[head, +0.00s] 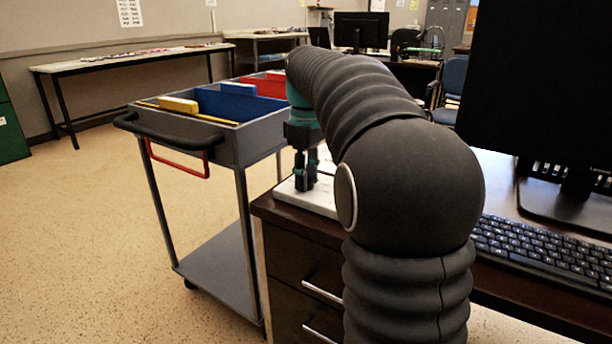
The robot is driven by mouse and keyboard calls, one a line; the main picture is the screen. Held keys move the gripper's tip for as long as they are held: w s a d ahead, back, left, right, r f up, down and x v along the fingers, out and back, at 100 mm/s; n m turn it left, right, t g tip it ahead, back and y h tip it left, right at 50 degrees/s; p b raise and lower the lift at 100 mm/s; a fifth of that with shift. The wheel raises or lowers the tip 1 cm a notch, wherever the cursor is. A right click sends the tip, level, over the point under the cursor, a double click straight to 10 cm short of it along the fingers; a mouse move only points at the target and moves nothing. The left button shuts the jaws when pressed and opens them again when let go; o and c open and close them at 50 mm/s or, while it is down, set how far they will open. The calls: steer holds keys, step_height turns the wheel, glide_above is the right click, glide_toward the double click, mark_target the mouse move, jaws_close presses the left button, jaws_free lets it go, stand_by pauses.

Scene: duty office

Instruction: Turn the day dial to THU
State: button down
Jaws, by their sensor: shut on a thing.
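My gripper (306,180) points down over a white panel (318,202) at the left corner of the dark desk. Its fingers are shut on the day dial at the panel's surface. The dial itself is almost wholly hidden by the fingers. My arm covers the right part of the panel. The day letters and the dial's pointer are too small or hidden to read.
A grey cart (228,150) with blue and red dividers stands just left of the desk (286,226). A keyboard (545,250) and a black monitor (545,85) stand at the right. Open floor lies at the left.

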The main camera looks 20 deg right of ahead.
steer(key=shift+m+p, duration=0.3)
steer(key=shift+r+m+p, duration=0.1)
steer(key=shift+m+p, duration=0.55)
steer(key=shift+m, duration=0.25)
steer(key=m+p, duration=0.1)
steer(key=m, duration=0.1)
steer(key=shift+m, duration=0.3)
steer(key=m, duration=0.6)
steer(key=shift+p, duration=0.3)
steer(key=m, duration=0.6)
steer(key=shift+m, duration=0.3)
steer(key=m, duration=0.6)
steer(key=shift+f, duration=0.2)
steer(key=shift+m, duration=0.3)
